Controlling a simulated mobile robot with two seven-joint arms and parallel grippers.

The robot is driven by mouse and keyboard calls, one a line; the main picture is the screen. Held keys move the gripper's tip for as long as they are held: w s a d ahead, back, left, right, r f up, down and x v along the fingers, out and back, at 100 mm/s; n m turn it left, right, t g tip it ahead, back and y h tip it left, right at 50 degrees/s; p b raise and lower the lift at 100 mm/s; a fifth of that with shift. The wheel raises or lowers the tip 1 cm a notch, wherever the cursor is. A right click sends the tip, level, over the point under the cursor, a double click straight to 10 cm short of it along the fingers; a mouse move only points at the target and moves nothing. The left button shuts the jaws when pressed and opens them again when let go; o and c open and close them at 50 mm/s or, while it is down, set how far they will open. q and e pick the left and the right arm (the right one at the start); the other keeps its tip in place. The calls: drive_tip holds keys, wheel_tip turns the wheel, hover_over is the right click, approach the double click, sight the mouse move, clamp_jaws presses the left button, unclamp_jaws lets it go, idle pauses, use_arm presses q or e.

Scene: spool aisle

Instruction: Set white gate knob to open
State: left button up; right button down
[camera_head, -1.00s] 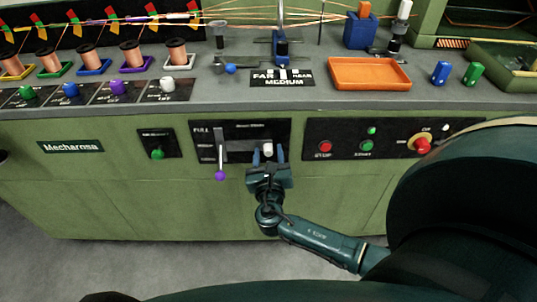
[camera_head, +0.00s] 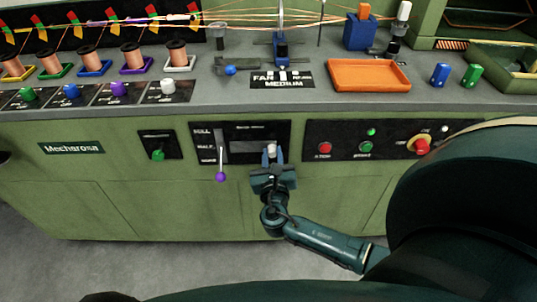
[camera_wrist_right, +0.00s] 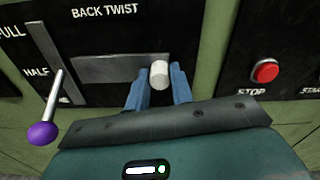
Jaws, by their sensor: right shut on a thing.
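A white knob (camera_head: 168,86) sits on a black label plate on the bench top, at the right end of a row of coloured knobs. The label print is too small to read. My right gripper (camera_head: 273,156) is away from it, at the front panel. There it is shut on another white knob (camera_wrist_right: 160,74), the slider handle of the slot marked BACK TWIST. In the right wrist view the gripper's blue fingers (camera_wrist_right: 159,88) stand on both sides of this slider knob. My left gripper is not in view.
A purple-tipped lever (camera_head: 221,176) hangs left of the slider. A red stop button (camera_head: 324,147), a green button (camera_head: 366,146) and a larger red knob (camera_head: 422,145) lie to the right. Copper spools (camera_head: 178,53) stand behind the gate knobs. An orange tray (camera_head: 369,75) lies on the bench.

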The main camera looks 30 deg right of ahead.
drive_tip(key=shift+s+d, duration=0.45)
drive_tip(key=shift+d, duration=0.3)
drive_tip(key=c, duration=1.4)
unclamp_jaws()
drive_tip(key=shift+c, duration=0.2)
drive_tip(key=shift+o, duration=1.2)
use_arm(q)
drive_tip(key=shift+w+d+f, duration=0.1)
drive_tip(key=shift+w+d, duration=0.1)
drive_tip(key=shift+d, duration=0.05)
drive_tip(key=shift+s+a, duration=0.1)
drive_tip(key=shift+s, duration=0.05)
